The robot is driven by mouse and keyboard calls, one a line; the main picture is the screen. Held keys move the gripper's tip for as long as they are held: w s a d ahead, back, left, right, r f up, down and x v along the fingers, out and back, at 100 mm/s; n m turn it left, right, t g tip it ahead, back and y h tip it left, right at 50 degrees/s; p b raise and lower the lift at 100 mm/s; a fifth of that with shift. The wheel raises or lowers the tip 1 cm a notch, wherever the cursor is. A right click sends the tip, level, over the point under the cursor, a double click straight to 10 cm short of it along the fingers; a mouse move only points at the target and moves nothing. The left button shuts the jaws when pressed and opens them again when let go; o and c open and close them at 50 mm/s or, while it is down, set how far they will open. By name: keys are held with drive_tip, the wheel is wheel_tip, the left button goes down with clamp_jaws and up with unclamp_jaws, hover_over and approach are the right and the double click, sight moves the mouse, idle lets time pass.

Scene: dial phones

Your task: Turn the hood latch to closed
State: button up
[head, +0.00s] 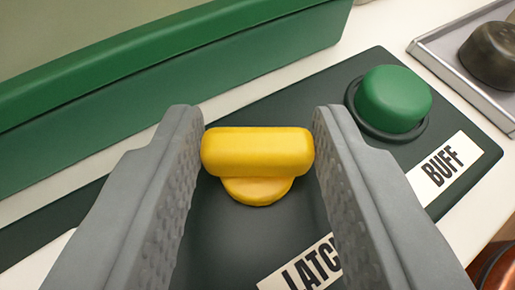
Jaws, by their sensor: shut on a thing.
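The hood latch is a yellow bar-shaped knob (257,152) on a round yellow base, set on a dark panel (235,240). Its bar lies crosswise in the picture. My gripper (258,125) has one grey finger at each end of the bar and is shut on it. A white label reading "LATC" (302,270) lies below the knob, and my right finger hides its end. The green hood (170,65) runs across the upper left behind the panel.
A round green button (394,98) stands on the panel to the right, with a "BUFF" label (443,172) below it. A grey metal tray (450,65) holding a dark round thing (492,55) is at the upper right. A copper-coloured thing (498,270) shows at the lower right corner.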

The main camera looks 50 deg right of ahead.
drive_tip(key=shift+w+a+m+g+h, duration=0.1)
drive_tip(key=shift+w+m+g+h, duration=0.1)
drive_tip(key=shift+m+g+h, duration=0.8)
drive_tip(key=shift+m+g, duration=0.4)
drive_tip(key=shift+g, duration=0.1)
drive_tip(key=o, duration=1)
drive_tip(key=v, duration=1.7)
drive_tip(key=shift+s+a+r, duration=0.1)
drive_tip(key=shift+s+r, duration=0.05)
drive_tip(key=shift+r, duration=0.15)
